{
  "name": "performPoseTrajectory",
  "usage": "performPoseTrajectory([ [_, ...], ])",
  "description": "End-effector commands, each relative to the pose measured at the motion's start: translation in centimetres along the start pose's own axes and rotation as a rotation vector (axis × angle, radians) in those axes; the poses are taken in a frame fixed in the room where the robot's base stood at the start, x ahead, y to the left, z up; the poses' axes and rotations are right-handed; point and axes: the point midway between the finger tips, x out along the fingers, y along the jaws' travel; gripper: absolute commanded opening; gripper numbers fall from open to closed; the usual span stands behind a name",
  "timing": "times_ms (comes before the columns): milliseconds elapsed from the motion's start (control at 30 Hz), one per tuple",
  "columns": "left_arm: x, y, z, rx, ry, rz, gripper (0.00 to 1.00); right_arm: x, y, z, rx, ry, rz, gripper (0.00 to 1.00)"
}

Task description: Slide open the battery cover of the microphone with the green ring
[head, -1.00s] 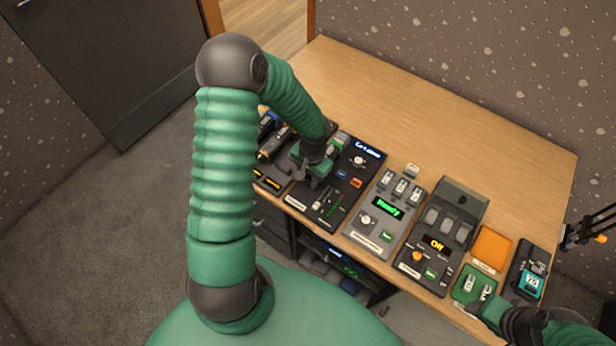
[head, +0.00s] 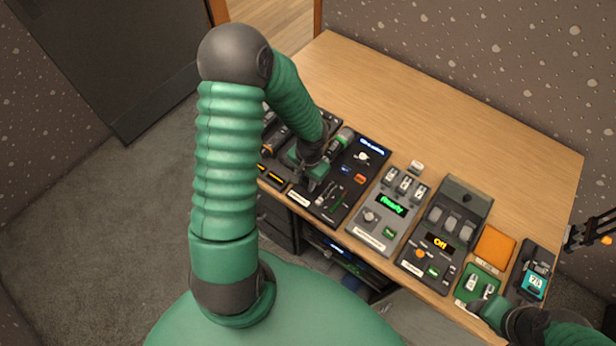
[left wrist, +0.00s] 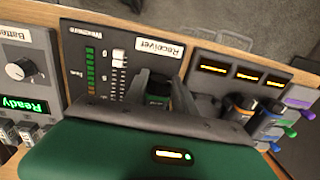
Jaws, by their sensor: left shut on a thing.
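The microphone with the green ring (head: 342,138) lies by the black receiver panel (head: 352,186), partly hidden behind my left gripper in the head view. My left gripper (head: 309,183) points down at the panel's left side and is shut on a dark thing, which I take to be this microphone. In the left wrist view a dark piece with a little green (left wrist: 157,101) shows between the fingers. The battery cover cannot be made out. My right gripper (head: 482,309) is at the lower right, by a green pad; its fingers are not clear.
Other microphones, one with an orange ring (left wrist: 240,104) and one with a blue ring (left wrist: 264,116), stand close beside the left gripper. The table behind is clear.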

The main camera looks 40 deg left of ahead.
Motion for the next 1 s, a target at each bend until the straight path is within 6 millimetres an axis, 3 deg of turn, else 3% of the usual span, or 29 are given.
performPoseTrajectory([
  [867, 0.0, -0.1, 3.0, -0.002, -0.001, -0.001, 0.0, 0.6, 0.0, 0.1, 0.0, 0.0, 0.0, 0.58],
  [900, 0.0, -0.1, 3.0, -0.002, -0.001, -0.001, 0.37, 0.6, 0.0, 0.1, 0.0, 0.0, 0.0, 0.58],
  [1000, 0.0, 0.0, 3.0, -0.001, -0.001, 0.0, 0.5, 0.6, 0.0, 0.1, 0.0, 0.0, 0.0, 0.58],
])
